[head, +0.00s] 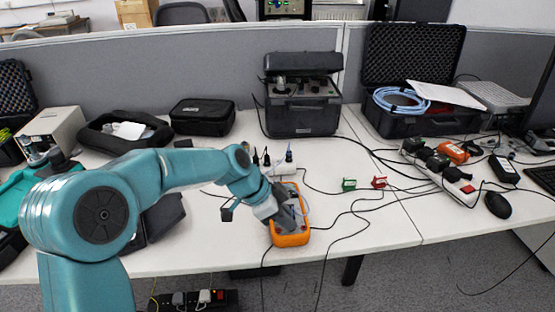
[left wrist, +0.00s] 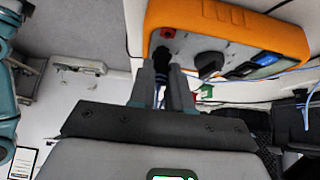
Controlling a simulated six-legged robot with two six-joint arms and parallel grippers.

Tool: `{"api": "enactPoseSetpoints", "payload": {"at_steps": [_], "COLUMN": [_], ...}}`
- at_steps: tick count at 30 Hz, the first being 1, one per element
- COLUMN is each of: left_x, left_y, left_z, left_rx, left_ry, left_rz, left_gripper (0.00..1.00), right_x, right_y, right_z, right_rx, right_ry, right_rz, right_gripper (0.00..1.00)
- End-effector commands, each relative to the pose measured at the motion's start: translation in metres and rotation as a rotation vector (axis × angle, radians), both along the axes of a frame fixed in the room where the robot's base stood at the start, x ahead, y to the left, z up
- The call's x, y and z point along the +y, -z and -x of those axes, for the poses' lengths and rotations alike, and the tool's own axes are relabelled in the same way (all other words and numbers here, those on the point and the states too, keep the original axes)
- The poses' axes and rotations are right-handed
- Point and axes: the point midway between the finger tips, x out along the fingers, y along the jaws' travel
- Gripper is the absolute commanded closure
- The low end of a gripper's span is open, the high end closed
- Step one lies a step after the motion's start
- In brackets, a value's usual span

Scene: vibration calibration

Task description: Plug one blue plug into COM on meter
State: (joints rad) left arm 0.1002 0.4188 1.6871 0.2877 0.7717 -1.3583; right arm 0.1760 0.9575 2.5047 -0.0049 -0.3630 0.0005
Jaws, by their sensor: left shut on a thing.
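The meter (head: 290,239) is orange with a grey face and lies on the white table, partly hidden by my left gripper. In the left wrist view the meter (left wrist: 225,16) fills the top, with its dark dial and a red socket (left wrist: 168,33) showing. My left gripper (head: 284,216) is over the meter's face. In the left wrist view the left gripper (left wrist: 164,75) is shut on a dark blue plug (left wrist: 162,57). The plug points at the meter's face beside the red socket; I cannot tell whether it is seated. My right gripper is not in view.
A green clip (head: 348,184) and a red clip (head: 379,182) stand right of the meter. Black cables cross the table around it. A power strip (head: 440,172) with plugs and a mouse (head: 498,204) are farther right. A black instrument case (head: 302,117) stands behind.

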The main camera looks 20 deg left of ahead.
Motion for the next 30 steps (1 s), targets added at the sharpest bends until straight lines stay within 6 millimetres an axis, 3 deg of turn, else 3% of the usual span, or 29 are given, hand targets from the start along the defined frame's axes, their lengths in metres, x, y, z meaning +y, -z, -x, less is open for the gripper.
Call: {"api": "enactPoseSetpoints", "payload": {"at_steps": [30], "left_x": [-0.0005], "left_y": [0.0035], "left_z": [0.0], "left_rx": [0.001], "left_ry": [0.0], "left_rz": [0.001], "left_gripper": [1.0], "right_x": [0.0], "right_y": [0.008], "right_z": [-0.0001], "right_rx": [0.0], "right_ry": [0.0], "right_rz": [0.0], "right_gripper": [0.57]}}
